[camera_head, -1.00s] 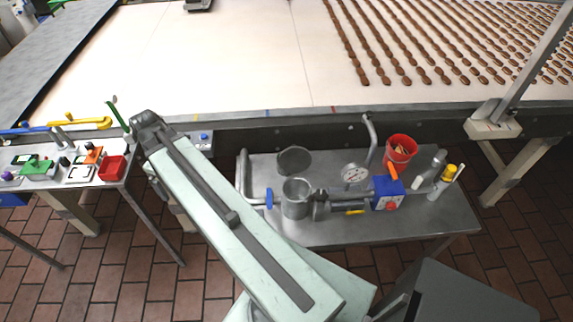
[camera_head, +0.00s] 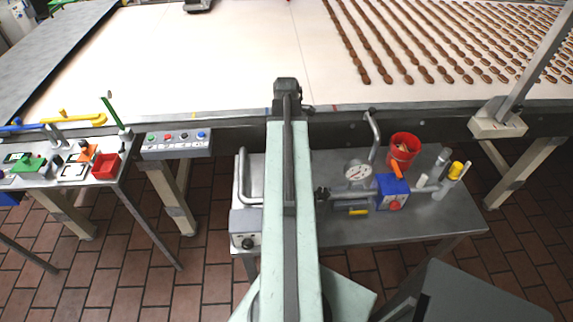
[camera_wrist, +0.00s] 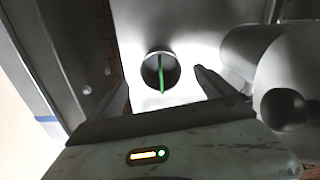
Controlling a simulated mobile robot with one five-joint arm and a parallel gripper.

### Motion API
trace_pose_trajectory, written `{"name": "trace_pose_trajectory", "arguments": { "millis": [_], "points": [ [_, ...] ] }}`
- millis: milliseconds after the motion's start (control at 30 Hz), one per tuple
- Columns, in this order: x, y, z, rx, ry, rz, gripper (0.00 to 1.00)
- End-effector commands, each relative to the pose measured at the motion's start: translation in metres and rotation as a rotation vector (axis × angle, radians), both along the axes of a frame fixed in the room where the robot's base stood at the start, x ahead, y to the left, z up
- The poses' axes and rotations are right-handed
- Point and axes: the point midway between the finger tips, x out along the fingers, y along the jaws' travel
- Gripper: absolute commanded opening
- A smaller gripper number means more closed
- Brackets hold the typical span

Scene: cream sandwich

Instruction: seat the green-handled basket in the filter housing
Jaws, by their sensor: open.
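In the wrist view a small round steel rim with a dark inside has a thin green bar across it; this looks like the green-handled basket (camera_wrist: 174,75). It lies ahead of my gripper (camera_wrist: 164,82), roughly in line with the gap between the two fingers. The fingers are apart, with nothing visibly clamped between them. I cannot tell whether the basket stands in the filter housing or on the bench. In the head view my arm covers the middle of the steel bench (camera_head: 350,230), hiding the housing and my fingertips.
A pressure gauge (camera_head: 357,172), a blue box (camera_head: 392,190) and a red bucket (camera_head: 403,150) stand right of my arm. A bent pipe (camera_head: 243,178) is at its left. The conveyor (camera_head: 225,60) runs behind. A large grey rounded body (camera_wrist: 265,65) is close on the right in the wrist view.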

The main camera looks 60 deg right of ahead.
Motion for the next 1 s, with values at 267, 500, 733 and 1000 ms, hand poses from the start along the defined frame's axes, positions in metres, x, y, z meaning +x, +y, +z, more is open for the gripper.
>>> {"name": "trace_pose_trajectory", "arguments": {
  "millis": [267, 500, 733, 1000],
  "points": [
    [0.001, 0.001, -0.020, 0.000, 0.000, -0.001, 0.94],
    [0.003, 0.005, -0.061, 0.000, 0.000, -0.002, 0.94],
    [0.003, 0.004, -0.062, 0.000, 0.000, -0.003, 0.94],
    [0.003, 0.004, -0.062, 0.000, 0.000, -0.003, 0.38]
  ]
}}
